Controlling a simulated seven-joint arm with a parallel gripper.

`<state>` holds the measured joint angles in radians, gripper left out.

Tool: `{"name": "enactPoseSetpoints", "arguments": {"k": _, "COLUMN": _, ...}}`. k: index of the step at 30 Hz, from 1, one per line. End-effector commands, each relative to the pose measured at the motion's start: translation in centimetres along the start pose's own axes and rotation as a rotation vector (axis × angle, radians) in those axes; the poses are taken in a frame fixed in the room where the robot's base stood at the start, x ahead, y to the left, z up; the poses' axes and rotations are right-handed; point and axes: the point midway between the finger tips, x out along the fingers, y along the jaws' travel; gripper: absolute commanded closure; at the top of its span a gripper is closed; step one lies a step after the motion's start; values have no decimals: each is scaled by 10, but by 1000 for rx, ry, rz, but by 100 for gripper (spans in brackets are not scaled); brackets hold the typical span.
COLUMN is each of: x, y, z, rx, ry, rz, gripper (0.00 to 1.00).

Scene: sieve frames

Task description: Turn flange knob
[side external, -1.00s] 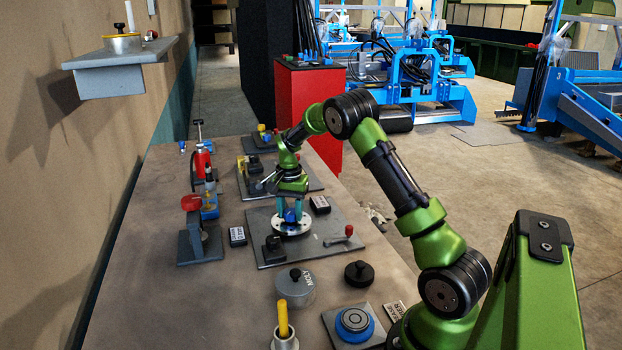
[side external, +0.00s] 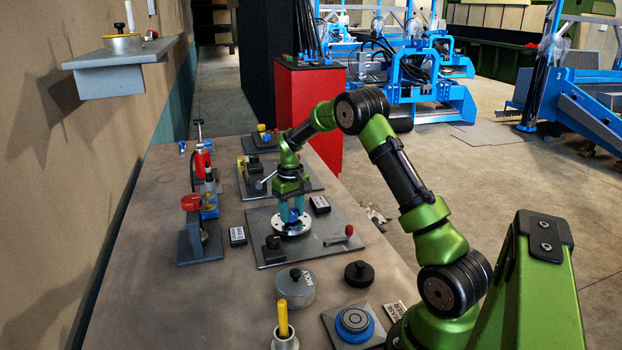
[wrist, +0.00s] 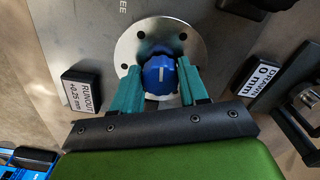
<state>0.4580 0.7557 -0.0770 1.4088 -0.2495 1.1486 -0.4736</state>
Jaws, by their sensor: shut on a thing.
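The blue flange knob (wrist: 158,76) with a white pointer line stands on a round silver flange (wrist: 190,38) with dark bolt holes. In the side external view the flange (side external: 291,228) lies on a grey plate (side external: 262,250) on the bench, and the knob is mostly hidden by the fingers. My gripper (wrist: 157,84) has teal fingers on both sides of the knob and is shut on it. My gripper (side external: 291,214) points straight down over the flange in the side external view.
A "RUNOUT +0.25 mm" block (wrist: 82,90) and a "DRAWN 0 mm" block (wrist: 263,75) flank the flange. The front-left bench is clear.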

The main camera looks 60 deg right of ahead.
Motion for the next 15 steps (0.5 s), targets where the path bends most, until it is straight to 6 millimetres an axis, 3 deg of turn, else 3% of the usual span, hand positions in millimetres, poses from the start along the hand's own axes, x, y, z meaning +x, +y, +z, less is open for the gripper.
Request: {"name": "enactPoseSetpoints", "arguments": {"k": 15, "x": -2, "y": 2, "z": 0, "rx": -482, "ry": 1, "rz": -1, "gripper": 87}}
